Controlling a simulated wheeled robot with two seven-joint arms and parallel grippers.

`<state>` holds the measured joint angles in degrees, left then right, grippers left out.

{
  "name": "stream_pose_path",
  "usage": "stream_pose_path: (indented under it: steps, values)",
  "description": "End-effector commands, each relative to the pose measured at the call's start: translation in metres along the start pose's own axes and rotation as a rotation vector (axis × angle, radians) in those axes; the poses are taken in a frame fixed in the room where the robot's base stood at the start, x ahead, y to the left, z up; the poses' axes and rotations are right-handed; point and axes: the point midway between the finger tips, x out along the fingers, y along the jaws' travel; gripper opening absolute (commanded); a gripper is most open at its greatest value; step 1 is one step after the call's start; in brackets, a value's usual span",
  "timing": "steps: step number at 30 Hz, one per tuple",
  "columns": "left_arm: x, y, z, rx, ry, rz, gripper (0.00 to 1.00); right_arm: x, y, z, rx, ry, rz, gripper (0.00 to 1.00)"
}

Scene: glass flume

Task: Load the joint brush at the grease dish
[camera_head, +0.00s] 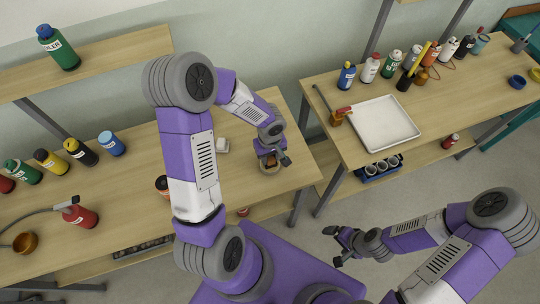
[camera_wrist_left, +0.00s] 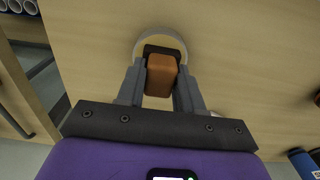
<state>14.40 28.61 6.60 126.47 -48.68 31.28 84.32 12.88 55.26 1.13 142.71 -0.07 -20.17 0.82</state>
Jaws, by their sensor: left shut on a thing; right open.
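My left gripper (camera_head: 272,156) is over the right end of the left bench, pointing down. It is shut on a brown block-like handle, taken to be the joint brush (camera_wrist_left: 161,76), which sits between the fingers in the left wrist view. Just beyond the handle is a round pale-rimmed dish (camera_wrist_left: 142,46), likely the grease dish; in the head view it shows under the gripper (camera_head: 270,170). A dark part of the brush lies over the dish, but whether it touches grease is hidden. My right gripper (camera_head: 346,243) is open and empty, over the floor at the lower right.
A small white block (camera_head: 222,146) lies left of the gripper. Several bottles and a red can (camera_head: 80,214) stand further left. The right bench holds a white tray (camera_head: 383,124), a long-handled tool (camera_head: 336,116) and several bottles. A gap separates the benches.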

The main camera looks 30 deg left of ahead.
Motion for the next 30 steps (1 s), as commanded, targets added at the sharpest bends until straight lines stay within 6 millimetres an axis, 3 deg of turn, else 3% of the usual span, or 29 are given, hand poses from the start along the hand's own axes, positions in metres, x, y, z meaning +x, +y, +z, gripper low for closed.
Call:
stream_pose_path:
  steps: [30]
  values:
    - [0.0021, -0.0005, 0.0006, 0.000, -0.002, -0.001, 0.12, 0.0061, 0.0023, -0.0003, 0.000, 0.000, 0.000, 0.95]
